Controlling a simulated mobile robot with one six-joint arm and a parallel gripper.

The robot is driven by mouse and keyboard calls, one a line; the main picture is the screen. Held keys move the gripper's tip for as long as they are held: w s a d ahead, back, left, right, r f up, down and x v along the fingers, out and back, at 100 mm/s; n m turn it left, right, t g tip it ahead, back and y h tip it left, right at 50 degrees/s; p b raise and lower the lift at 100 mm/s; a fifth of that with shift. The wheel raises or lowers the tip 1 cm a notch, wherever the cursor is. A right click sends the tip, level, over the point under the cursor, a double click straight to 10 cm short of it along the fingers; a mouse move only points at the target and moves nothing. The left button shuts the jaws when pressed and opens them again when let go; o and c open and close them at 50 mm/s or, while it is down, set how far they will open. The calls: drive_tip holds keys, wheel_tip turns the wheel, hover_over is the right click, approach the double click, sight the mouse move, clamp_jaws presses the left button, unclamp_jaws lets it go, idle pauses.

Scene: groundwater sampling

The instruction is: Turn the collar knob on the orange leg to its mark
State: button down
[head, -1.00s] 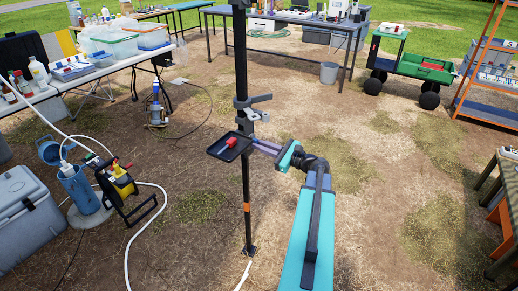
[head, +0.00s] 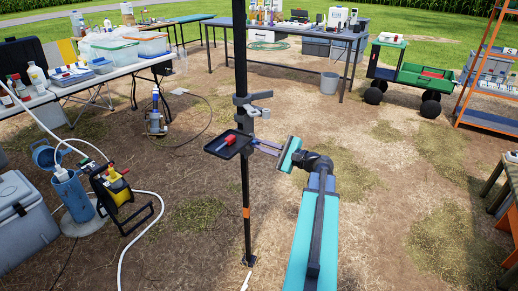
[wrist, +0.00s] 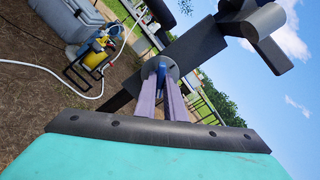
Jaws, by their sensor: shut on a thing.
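The leg is a dark upright pole (head: 243,180) with a narrow orange band (head: 246,213) low on it, in the middle of the head view. My gripper (head: 262,146) reaches it from the right at the height of a small black tray. In the wrist view my two pale purple fingers (wrist: 160,98) are shut on a small blue knob (wrist: 161,69), in front of a grey round disc (wrist: 173,70) on the dark leg. The fingertips partly hide the knob. I cannot make out its mark in either view.
A black tray (head: 229,145) with a red-handled tool sticks out left of the leg. A grey clamp (head: 253,107) sits above it.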

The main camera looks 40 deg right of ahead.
drive_tip(key=n+b, duration=0.9)
drive_tip(key=b, duration=0.4)
drive_tip(key=shift+n, duration=0.3)
idle(0.3)
drive_tip(key=shift+f+b, duration=0.1)
drive_tip(key=shift+b, duration=0.25)
drive_tip(key=shift+n+b, duration=8.9)
drive_tip(key=shift+b, duration=3)
